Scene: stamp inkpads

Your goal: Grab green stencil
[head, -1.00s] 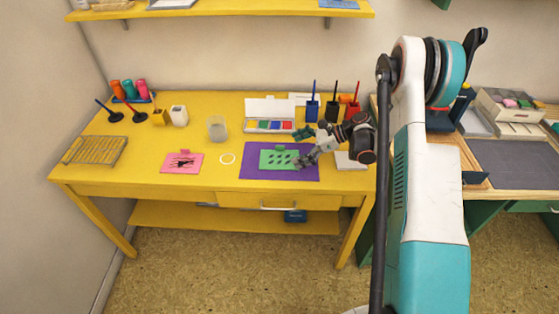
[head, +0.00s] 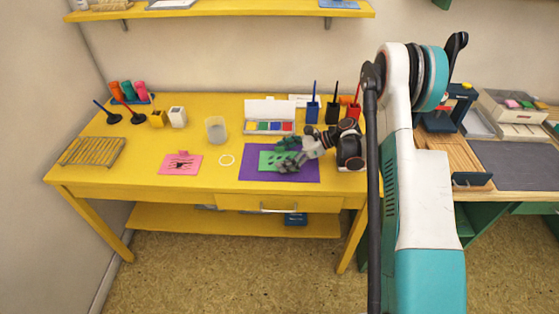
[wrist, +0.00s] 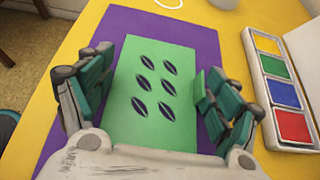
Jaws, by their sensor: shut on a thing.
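The green stencil (head: 267,160) is a flat card with several dark leaf-shaped cut-outs, over a purple mat (head: 252,174) on the yellow table. In the wrist view the stencil (wrist: 157,120) lies between the fingers of my gripper (wrist: 154,78), with the purple mat (wrist: 125,25) beneath. One finger is along its left edge. The other is at its right edge, by a small upright green tab (wrist: 199,84). In the head view my gripper (head: 288,156) covers the stencil's right part. My gripper is shut on the stencil across its width. Whether the stencil touches the mat is unclear.
A paint box (head: 270,127) stands open behind the mat, close to my gripper's rear finger. A pink card (head: 180,165), a white ring (head: 227,160) and a clear cup (head: 216,130) are to the left. Pen holders (head: 312,112) stand at the back right.

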